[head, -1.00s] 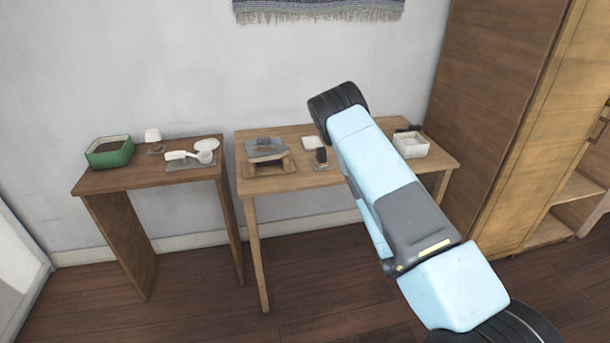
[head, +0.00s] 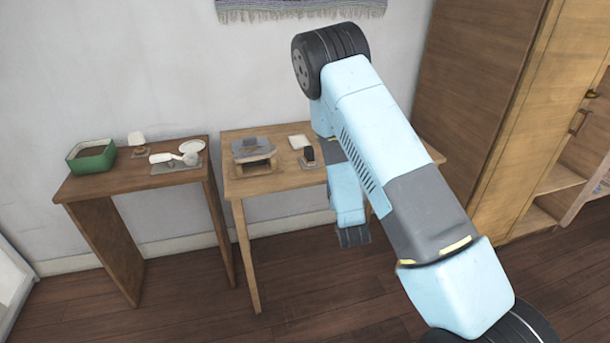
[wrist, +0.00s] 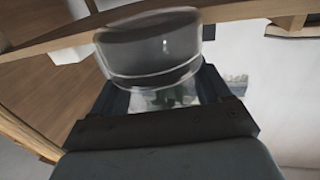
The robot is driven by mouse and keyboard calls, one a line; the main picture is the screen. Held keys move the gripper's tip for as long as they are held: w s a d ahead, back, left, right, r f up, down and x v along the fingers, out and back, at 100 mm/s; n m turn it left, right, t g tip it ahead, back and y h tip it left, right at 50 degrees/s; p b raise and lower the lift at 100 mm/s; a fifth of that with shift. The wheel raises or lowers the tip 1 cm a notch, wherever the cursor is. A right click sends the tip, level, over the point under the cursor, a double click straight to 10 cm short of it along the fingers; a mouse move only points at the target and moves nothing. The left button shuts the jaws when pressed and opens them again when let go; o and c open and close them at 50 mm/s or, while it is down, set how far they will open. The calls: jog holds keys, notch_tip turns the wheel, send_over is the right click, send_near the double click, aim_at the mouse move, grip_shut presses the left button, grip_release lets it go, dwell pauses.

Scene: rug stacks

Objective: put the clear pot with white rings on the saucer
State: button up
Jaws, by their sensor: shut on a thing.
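The clear pot with white rings (wrist: 150,52) is between the fingers of my gripper (wrist: 168,92) in the wrist view. It is a see-through round pot with pale bands, and my gripper is shut on it. It is off the tables as far as I can tell. In the head view my arm hides the pot and the fingertips. A small white round dish (head: 192,147), which looks like the saucer, lies at the right rear of the left table, well apart from my gripper.
The left table (head: 125,184) also bears a green planter (head: 91,161), a white cup-like thing (head: 136,138) and a white scoop-like thing (head: 172,157). The right table (head: 240,186) bears several small things. A wooden cabinet (head: 470,110) stands at the right.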

jog(key=s+a+r+n+y, duration=0.3)
jog(key=a+r+y, duration=0.1)
jog(key=a+r, duration=1.3)
jog(key=shift+g, duration=0.3)
jog(key=w+d+f, duration=0.1)
jog(key=w+f, duration=0.2)
jog(key=w, duration=0.1)
jog(key=w+d+f, duration=0.1)
jog(key=w+f, duration=0.3)
jog(key=w+d+f, duration=0.1)
jog(key=w+f, duration=0.2)
jog(key=w, duration=0.2)
jog(key=shift+d+f, duration=0.15)
jog(key=shift+d, duration=0.05)
jog(key=shift+f, duration=1.3)
jog(key=shift+f, duration=0.3)
jog(key=o, duration=1.2)
jog(key=shift+c, duration=0.2)
